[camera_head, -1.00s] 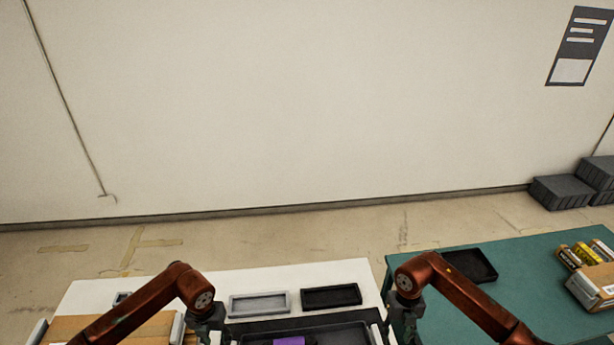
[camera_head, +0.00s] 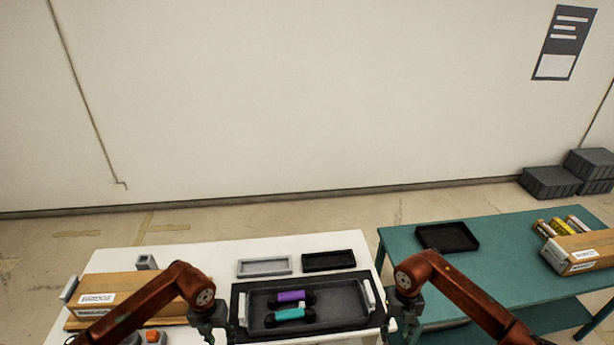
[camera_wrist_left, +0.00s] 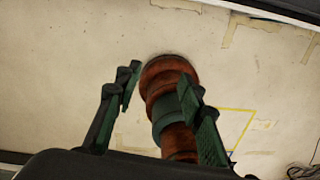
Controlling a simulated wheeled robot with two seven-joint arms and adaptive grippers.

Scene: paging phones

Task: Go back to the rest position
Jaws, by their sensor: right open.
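My left gripper (camera_head: 212,328) hangs at the front of the white table, left of the dark tray, at the lower picture edge. In the left wrist view its two green fingers (camera_wrist_left: 161,80) stand apart with nothing between them that I can see gripped; a red-brown jointed arm part shows behind them. My right gripper (camera_head: 405,325) hangs right of the tray, near the gap between the tables; its fingertips are hard to make out. A purple handset (camera_head: 291,296) and a teal handset (camera_head: 289,315) lie in the dark tray (camera_head: 345,318), apart from both grippers.
An empty grey tray (camera_head: 264,267) and a black tray (camera_head: 329,261) lie behind on the white table (camera_head: 205,262). A cardboard box (camera_head: 130,288) stands at left. The teal table (camera_head: 500,243) at right holds a black tray (camera_head: 447,237), a box (camera_head: 580,252) and several cylinders.

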